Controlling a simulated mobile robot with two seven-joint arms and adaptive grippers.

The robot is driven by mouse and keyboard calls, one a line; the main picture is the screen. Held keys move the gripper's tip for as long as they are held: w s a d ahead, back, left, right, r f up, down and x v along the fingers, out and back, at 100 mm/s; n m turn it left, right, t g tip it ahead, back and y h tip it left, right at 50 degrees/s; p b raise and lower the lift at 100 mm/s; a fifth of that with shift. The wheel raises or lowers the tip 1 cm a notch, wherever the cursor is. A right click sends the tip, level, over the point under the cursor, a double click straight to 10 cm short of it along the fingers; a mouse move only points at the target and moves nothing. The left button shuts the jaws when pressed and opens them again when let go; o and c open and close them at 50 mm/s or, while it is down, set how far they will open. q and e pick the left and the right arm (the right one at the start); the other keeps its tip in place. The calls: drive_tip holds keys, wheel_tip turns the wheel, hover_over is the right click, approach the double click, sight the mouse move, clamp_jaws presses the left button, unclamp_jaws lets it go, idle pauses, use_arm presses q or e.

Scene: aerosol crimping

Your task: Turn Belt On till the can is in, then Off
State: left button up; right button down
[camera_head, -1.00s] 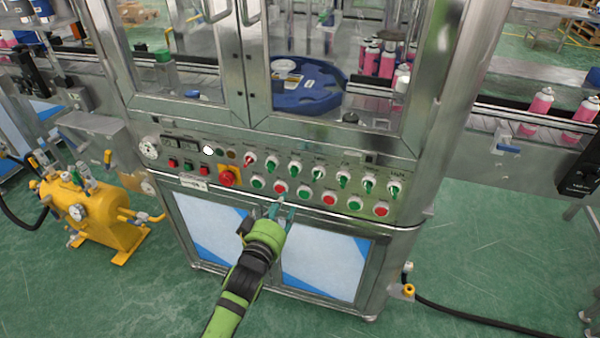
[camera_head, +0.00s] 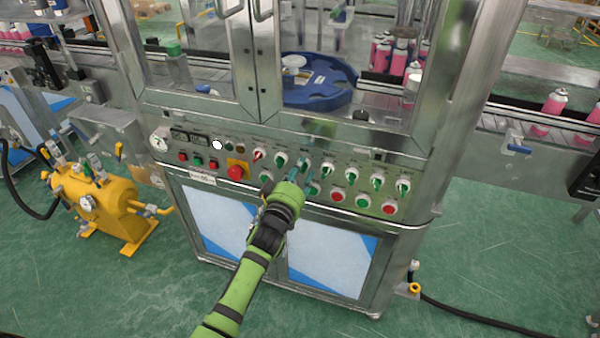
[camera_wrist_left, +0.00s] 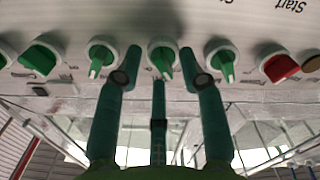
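The control panel (camera_head: 222,168) carries a row of green-handled selector knobs and one red-handled knob (camera_head: 258,155). My left gripper (camera_head: 297,172) is at this row in the head view. In the left wrist view its two fingers (camera_wrist_left: 160,72) are apart, on either side of a green knob (camera_wrist_left: 162,56), the second from the red knob (camera_wrist_left: 281,68); contact cannot be told. The knob labels are not readable enough to tell which is the belt's. Pink cans stand on the conveyor (camera_head: 480,112) at the right, one of them nearest the machine (camera_head: 553,103). My right gripper is not in view.
Below the knobs is a row of red and green push buttons, with a red emergency stop (camera_head: 235,172) at the left. A blue round carrier (camera_head: 318,92) and more pink cans (camera_head: 381,55) are inside the machine. A yellow tank (camera_head: 105,205) stands left.

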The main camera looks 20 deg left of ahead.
use_arm(q)
clamp_jaws()
